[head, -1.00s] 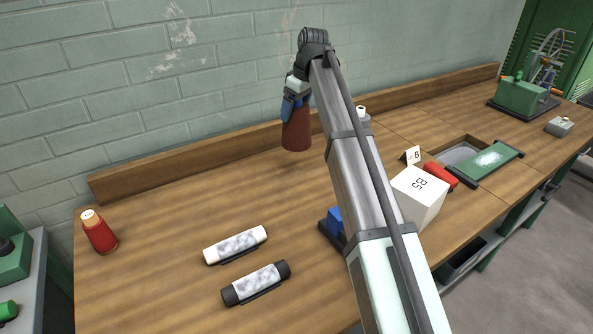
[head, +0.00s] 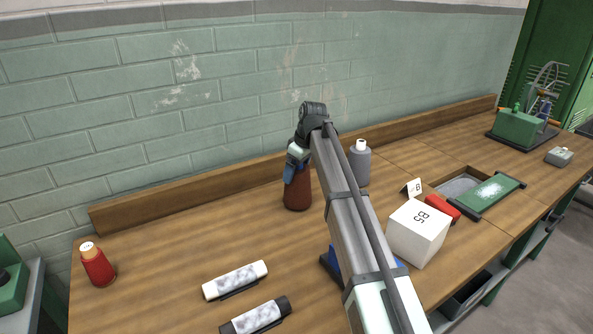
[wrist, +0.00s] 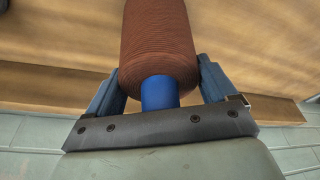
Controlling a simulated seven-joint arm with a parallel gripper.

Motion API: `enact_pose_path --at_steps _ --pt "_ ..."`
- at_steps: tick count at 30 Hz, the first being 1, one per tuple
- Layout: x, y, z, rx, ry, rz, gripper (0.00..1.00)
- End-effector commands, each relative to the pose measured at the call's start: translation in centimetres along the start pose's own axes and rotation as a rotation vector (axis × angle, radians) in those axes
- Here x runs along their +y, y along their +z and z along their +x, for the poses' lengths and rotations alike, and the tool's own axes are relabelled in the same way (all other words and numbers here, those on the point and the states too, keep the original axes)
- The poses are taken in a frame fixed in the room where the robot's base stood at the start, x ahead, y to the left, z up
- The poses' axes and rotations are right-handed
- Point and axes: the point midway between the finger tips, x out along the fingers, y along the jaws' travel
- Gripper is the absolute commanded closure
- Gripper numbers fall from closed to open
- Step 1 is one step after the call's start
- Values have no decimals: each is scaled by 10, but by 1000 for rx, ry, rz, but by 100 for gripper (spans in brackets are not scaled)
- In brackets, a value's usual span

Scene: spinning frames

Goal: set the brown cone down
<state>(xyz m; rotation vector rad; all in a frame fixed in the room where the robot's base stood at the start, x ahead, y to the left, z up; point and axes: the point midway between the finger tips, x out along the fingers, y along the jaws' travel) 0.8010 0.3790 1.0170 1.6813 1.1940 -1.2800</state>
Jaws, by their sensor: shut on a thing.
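The brown cone (head: 298,191) is a reddish-brown wound yarn cone, upright at the back of the wooden bench (head: 180,250), left of my arm. Its base looks at or very near the bench top; I cannot tell whether it touches. My gripper (head: 296,172) is shut on its upper part from above. In the wrist view, my gripper (wrist: 160,88) has a blue finger on each side of the cone (wrist: 158,45), and a blue core (wrist: 159,93) sticks out of the cone's near end.
A grey bottle-like thing (head: 360,166) stands behind my arm to the right. A white box marked B5 (head: 418,232), a red object (head: 442,207) and a green-lidded recess are further right. A red spool (head: 97,265) and two cylinders (head: 235,281) are left. Bench is clear left of the cone.

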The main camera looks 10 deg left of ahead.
Motion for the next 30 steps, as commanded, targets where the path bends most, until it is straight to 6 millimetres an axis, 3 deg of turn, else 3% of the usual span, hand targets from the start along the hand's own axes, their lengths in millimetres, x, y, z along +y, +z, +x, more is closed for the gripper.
enact_pose_path --at_steps 13,14,18,26,30 --pt "0 1 5 2 1 0 97" --pt "0 1 5 1 1 0 12" --pt "0 1 5 1 1 0 0" --pt "0 1 4 1 1 0 0" --pt "0 0 -7 1 1 0 0"
